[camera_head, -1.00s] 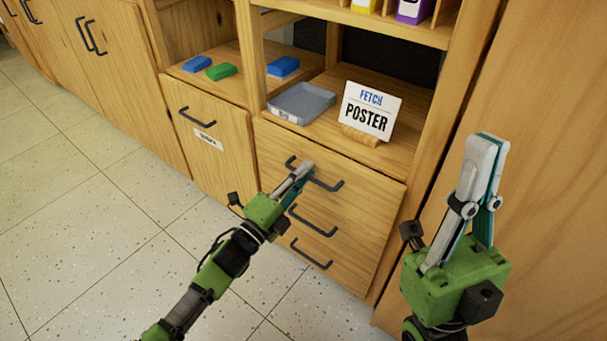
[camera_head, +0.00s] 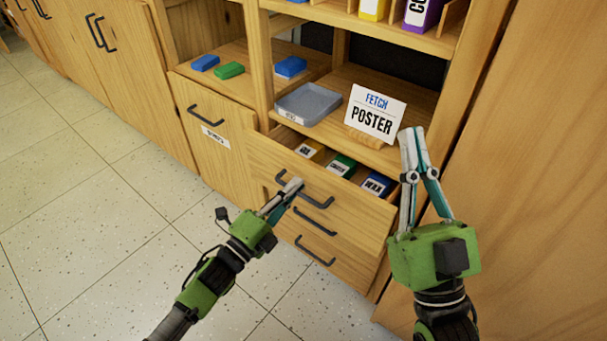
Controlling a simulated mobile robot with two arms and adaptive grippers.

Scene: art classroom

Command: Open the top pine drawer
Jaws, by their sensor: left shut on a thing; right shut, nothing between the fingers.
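The top pine drawer (camera_head: 262,157) is pulled partly out of the cabinet under the open shelf. My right gripper (camera_head: 411,134) is shut and empty, pointing up to the right of the drawer, in front of the shelf edge in the picture.
Two lower handles (camera_head: 315,221) show below the open drawer. A grey tray (camera_head: 308,103) and a "FETCH POSTER" sign (camera_head: 375,113) stand on the shelf above. A labelled door (camera_head: 213,134) is at left. The tiled floor (camera_head: 90,230) is clear.

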